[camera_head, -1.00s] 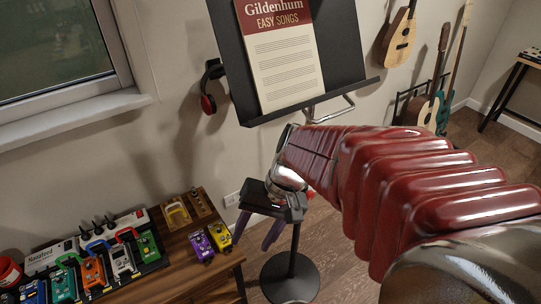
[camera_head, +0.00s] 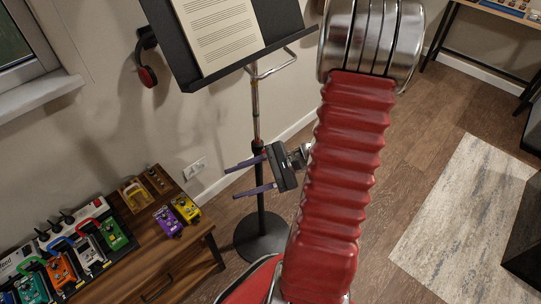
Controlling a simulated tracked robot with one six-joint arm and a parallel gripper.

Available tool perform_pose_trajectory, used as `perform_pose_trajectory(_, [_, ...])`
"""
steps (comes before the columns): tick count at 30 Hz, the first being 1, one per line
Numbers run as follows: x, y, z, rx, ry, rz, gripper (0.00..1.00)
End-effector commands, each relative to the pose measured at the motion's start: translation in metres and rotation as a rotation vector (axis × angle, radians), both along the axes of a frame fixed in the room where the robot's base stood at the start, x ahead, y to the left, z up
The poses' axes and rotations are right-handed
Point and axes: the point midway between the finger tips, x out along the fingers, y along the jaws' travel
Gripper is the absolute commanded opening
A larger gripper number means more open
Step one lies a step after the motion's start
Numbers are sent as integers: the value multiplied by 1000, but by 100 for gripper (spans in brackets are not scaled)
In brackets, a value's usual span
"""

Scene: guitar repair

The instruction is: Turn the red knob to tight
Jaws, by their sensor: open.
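I cannot make out the red knob; it may be hidden or too small to see. A black music stand (camera_head: 180,50) holds a printed sheet (camera_head: 215,33) in the upper middle. Its pole (camera_head: 255,100) runs down through a black collar (camera_head: 258,147) to a round base (camera_head: 263,238). My gripper (camera_head: 234,181) is open, its two purple fingers pointing left and spread apart, one above the other. The fingers cross the pole in the picture just below the collar; I cannot tell if they touch it.
A wooden cabinet (camera_head: 199,246) at lower left carries several effect pedals, including a purple pedal (camera_head: 168,221) and a yellow pedal (camera_head: 186,208). A pale rug (camera_head: 465,215) lies at right. The floor between arm and rug is clear.

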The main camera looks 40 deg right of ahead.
Motion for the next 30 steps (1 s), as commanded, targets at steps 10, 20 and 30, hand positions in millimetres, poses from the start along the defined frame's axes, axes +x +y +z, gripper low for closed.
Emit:
perform_pose_trajectory(10, [-5,-81,-40,252,-49,-395,47])
perform_pose_trajectory(20, [-39,-160,-90,434,-119,-788,47])
perform_pose_trajectory(30, [-64,-193,-116,500,-157,-973,47])
